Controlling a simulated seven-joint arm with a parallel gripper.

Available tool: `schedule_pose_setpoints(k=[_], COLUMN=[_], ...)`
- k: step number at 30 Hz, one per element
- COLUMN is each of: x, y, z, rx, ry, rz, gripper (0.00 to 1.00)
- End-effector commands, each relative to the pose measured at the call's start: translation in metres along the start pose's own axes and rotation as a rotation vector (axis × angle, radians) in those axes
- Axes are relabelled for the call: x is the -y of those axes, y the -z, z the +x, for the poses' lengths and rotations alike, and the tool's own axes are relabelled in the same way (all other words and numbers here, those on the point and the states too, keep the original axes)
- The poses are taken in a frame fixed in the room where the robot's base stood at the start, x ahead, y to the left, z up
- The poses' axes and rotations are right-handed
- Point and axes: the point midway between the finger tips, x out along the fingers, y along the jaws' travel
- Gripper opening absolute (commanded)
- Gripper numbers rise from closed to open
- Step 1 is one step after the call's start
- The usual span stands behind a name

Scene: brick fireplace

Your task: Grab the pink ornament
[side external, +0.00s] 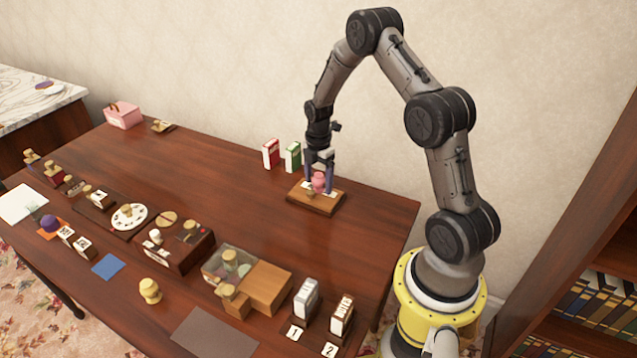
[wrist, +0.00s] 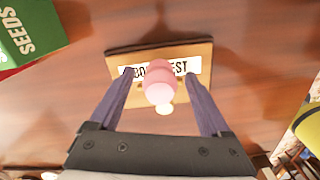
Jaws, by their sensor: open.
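The pink ornament (side external: 319,182) is a small rounded figure at the wooden stand (side external: 318,205) near the table's back right. In the wrist view the pink ornament (wrist: 160,88) shows with a pale knob at its lower end, in front of a white label on the stand (wrist: 190,49). The label's lettering is partly hidden by the ornament. My gripper (side external: 320,186) is lowered over the stand. In the wrist view my gripper (wrist: 159,83) is open, one finger on each side of the ornament, with gaps between fingers and ornament.
A red box (side external: 271,154) and a green box (side external: 292,157) stand left of my gripper; the green box (wrist: 30,35) also shows in the wrist view. Wooden cases, including a glass-topped one (side external: 229,262), and small pieces fill the table's front. The table's middle (side external: 210,185) is clear.

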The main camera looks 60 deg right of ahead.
Motion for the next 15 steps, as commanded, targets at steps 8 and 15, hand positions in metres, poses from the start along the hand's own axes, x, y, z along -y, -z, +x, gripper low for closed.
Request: schedule_pose_setpoints(k=[8, 15], x=[-0.0003, -0.0003], y=[-0.0002, -0.0002], z=[0.0021, 0.0018], rx=[0.0, 0.0], ry=[-0.001, -0.001], rz=[0.0, 0.0], gripper=[0.77, 0.34])
